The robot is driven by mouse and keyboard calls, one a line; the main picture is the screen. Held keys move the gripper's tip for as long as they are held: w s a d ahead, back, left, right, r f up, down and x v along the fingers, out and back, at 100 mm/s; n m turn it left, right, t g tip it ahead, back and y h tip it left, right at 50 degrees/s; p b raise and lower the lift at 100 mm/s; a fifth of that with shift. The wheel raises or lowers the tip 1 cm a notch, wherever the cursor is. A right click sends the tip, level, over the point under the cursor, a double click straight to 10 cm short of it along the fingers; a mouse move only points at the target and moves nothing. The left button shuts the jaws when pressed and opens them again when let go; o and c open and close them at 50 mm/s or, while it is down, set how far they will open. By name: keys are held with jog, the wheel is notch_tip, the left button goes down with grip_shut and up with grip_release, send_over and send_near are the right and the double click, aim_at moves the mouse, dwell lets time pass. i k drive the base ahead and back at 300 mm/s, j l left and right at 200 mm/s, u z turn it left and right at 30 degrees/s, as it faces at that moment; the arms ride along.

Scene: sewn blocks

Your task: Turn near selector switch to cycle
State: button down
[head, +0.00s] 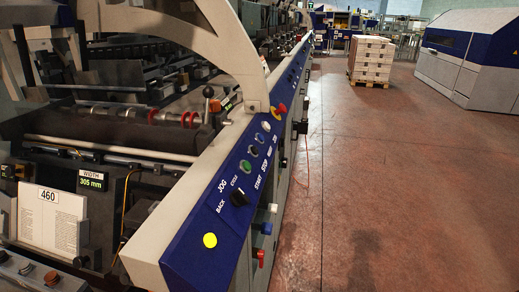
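The near selector switch (239,199) is a black knob on the sloping blue control panel (205,243) of the machine, in the head view. White labels JOG, CYCLE and BACK are printed around its left and upper side. Which label its pointer faces is too small to tell. A green button (246,166) sits just beyond it on the panel, followed by a black one (253,150), a blue one (260,137) and a white one (266,126). My gripper and arm are not in view.
A yellow disc (210,240) lies on the panel's near end. A red-and-yellow button (280,109) sits farther along. A cream arched guard (215,45) rises over the machine. Blue and red handles (261,255) stick out below the panel. The reddish floor (400,190) to the right is clear.

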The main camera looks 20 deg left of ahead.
aim_at(238, 198)
jog(key=u, duration=0.35)
jog(key=k+j+u, duration=0.1)
jog(key=u, duration=0.3)
jog(key=j+u, duration=0.15)
jog(key=u, duration=0.2)
jog(key=k+l+z, duration=0.1)
jog(key=l+z, duration=0.25)
